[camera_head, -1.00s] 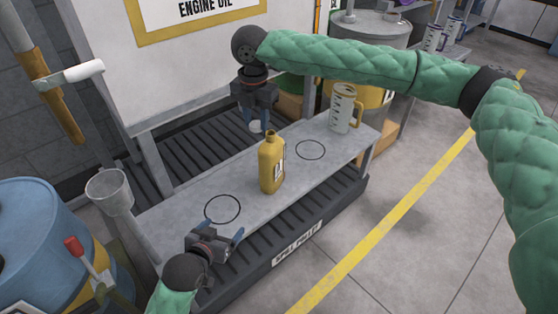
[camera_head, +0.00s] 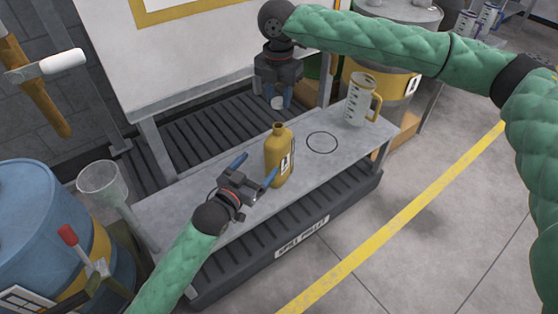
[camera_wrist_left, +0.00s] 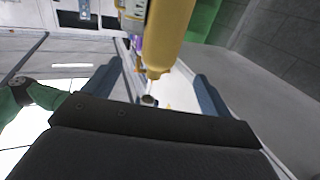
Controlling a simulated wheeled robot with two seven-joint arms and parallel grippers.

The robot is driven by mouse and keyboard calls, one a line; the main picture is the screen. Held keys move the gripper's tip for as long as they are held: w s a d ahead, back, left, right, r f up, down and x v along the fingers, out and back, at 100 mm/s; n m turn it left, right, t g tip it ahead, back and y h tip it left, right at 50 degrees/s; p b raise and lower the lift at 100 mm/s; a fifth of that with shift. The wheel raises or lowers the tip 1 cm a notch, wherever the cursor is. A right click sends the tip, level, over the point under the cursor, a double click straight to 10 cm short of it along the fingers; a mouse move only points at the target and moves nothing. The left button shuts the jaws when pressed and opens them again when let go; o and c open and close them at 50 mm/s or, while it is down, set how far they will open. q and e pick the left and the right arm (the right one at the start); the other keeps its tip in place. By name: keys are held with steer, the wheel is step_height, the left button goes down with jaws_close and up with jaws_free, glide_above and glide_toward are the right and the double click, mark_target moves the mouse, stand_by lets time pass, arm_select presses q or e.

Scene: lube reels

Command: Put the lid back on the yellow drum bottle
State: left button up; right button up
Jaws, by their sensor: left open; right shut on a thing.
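The yellow drum bottle (camera_head: 279,160) stands upright and uncapped on the grey bench, its dark open neck on top. It also shows in the left wrist view (camera_wrist_left: 172,40), beyond and between the finger tips. My left gripper (camera_head: 256,169) is open just left of the bottle, its fingers pointing at it, not closed on it. My right gripper (camera_head: 279,98) is above the back edge of the bench, pointing down and shut on a small whitish lid (camera_head: 277,103). The lid is behind the bottle and apart from it; the fingers partly hide it.
A measuring jug (camera_head: 358,100) with a yellow handle stands at the bench's right end. A drawn circle (camera_head: 322,142) between bottle and jug is empty. A clear funnel-like cup (camera_head: 102,178) and a blue drum (camera_head: 38,225) are at the left. A spill pallet (camera_head: 322,232) lies below.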

mark_target(278, 142)
arm_select(q)
steer(key=x, duration=1.1)
steer(key=shift+w+d, duration=0.1)
steer(key=shift+w, duration=0.3)
steer(key=shift+c, duration=0.4)
steer(key=c, duration=1.4)
steer(key=shift+o, duration=0.2)
arm_select(e)
steer(key=shift+f, duration=2.45)
steer(key=shift+f, duration=0.15)
steer(key=shift+f, duration=0.75)
steer(key=shift+f, duration=0.55)
